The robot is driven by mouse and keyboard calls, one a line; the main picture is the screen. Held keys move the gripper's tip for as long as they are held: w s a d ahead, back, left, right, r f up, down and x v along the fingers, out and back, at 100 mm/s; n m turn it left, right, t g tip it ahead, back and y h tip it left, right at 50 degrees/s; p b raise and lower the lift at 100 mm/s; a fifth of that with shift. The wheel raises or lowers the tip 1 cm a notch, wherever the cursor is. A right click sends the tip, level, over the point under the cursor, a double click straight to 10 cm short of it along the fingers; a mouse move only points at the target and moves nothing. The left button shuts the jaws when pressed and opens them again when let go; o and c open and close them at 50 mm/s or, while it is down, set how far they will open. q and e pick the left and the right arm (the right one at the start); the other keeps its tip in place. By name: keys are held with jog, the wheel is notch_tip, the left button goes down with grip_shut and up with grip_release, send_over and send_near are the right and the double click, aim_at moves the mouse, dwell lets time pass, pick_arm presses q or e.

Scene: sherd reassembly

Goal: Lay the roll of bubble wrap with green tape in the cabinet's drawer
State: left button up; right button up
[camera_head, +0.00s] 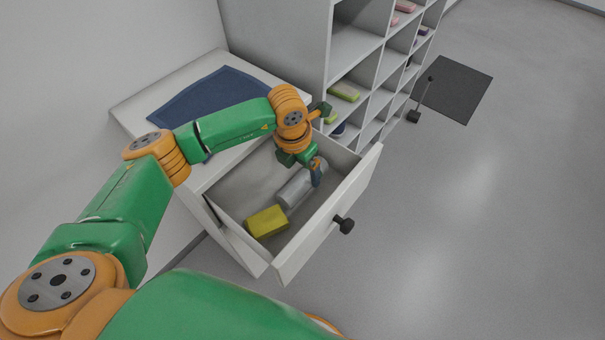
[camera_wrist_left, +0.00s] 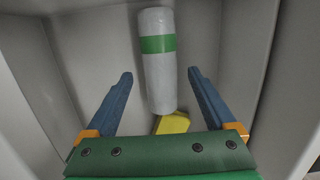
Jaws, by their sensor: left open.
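The roll of bubble wrap (camera_head: 296,188) is a pale grey cylinder lying in the cabinet's open drawer (camera_head: 334,206). In the left wrist view the roll (camera_wrist_left: 160,80) shows its green tape band, and the drawer floor (camera_wrist_left: 110,50) lies around it. My left gripper (camera_head: 318,172) is over the drawer at the roll's far end. In the left wrist view its fingers (camera_wrist_left: 159,74) stand apart on either side of the roll, with gaps between. A yellow block (camera_head: 267,222) lies in the drawer near the roll's near end. My right gripper is not in view.
A blue mat (camera_head: 205,95) lies on the cabinet top (camera_head: 140,105). A shelf unit (camera_head: 355,50) with several small items in its compartments stands behind the drawer. The drawer front has a black knob (camera_head: 346,225).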

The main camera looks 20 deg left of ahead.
aim_at(298, 182)
pick_arm(q)
notch_tip(298, 182, up, 8)
jog(key=s, duration=0.1)
jog(key=shift+s+a, duration=0.15)
jog(key=shift+a, duration=0.05)
jog(key=shift+r+p, duration=0.15)
jog(key=shift+p, duration=0.15)
